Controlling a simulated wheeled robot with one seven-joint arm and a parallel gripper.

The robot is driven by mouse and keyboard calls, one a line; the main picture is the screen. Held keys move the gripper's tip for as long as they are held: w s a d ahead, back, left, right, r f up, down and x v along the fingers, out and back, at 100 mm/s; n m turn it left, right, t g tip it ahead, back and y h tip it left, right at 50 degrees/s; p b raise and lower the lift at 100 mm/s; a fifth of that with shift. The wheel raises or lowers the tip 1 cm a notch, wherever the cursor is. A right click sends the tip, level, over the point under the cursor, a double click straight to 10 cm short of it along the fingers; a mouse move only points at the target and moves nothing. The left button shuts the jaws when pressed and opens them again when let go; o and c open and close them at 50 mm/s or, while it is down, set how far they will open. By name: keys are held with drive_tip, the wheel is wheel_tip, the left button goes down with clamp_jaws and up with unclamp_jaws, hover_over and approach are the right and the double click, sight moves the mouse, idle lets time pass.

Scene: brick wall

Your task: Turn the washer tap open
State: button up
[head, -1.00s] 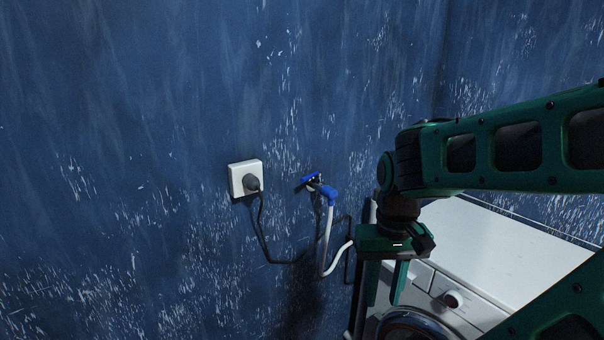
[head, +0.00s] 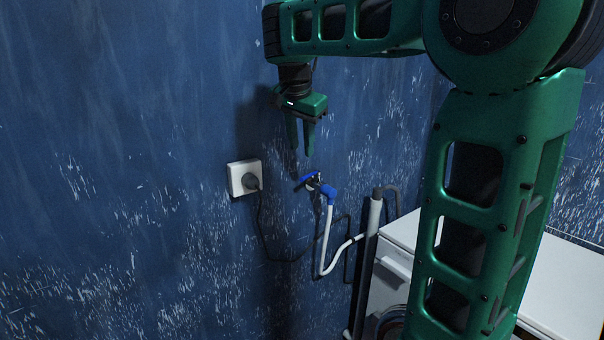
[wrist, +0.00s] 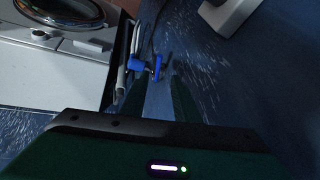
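The washer tap (head: 316,184) is on the blue wall, with a blue handle and a blue hose connector from which a white hose (head: 328,240) hangs. My gripper (head: 302,153) points down just above the tap and a little to its left in the head view, not touching it. Its two fingers are apart with nothing between them. In the wrist view the tap (wrist: 146,66) lies ahead, beyond the fingertips (wrist: 156,75). The white washing machine (head: 395,270) stands to the right, partly hidden by my arm in the head view.
A white socket (head: 244,177) with a dark plug and cable is on the wall left of the tap. A grey upright pipe (head: 372,235) stands between the tap and the washer. The wall left of the socket is bare.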

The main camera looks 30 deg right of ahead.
sight(304, 177)
drive_tip(key=x, duration=1)
drive_tip(key=shift+d+f, duration=0.1)
drive_tip(key=shift+f, duration=0.1)
drive_tip(key=shift+c, duration=0.3)
clamp_jaws()
